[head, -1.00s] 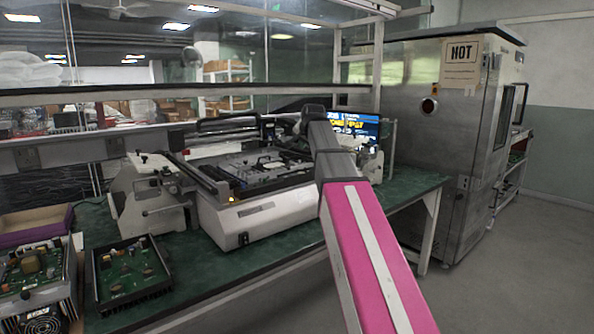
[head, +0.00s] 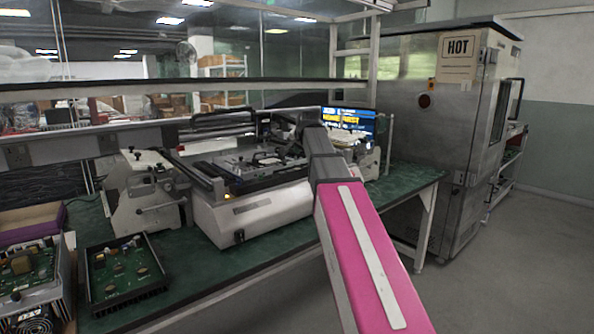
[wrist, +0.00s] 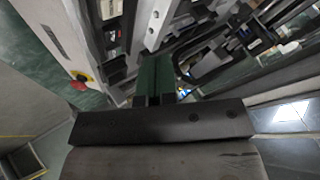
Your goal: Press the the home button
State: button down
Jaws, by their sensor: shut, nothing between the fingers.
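A white bench machine (head: 262,210) with a flat bed on top stands on the green bench. Small controls on its front are too small to read, and I cannot tell which one is the home button. In the wrist view a red knob on a yellow base (wrist: 80,82) sits on a pale panel at the left. My gripper (wrist: 154,99) is shut and empty at the middle of the wrist view, apart from the red knob and to its right. In the head view my arm reaches over the right part of the machine, and the gripper there is hard to make out.
The green bench top (head: 205,255) is clear in front of the machine. A lit screen (head: 352,122) stands behind my arm. A tall metal cabinet (head: 440,150) marked HOT stands at the right. A shelf rail crosses behind.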

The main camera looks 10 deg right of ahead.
aim_at(298, 169)
jog(key=shift+f, duration=2.15)
jog(key=shift+f, duration=0.2)
dwell(0.3)
jog(key=shift+f, duration=0.2)
jog(key=shift+f, duration=0.4)
dwell(0.8)
jog(key=shift+r, duration=0.8)
jog(key=shift+r, duration=0.1)
jog(key=shift+r, duration=2.45)
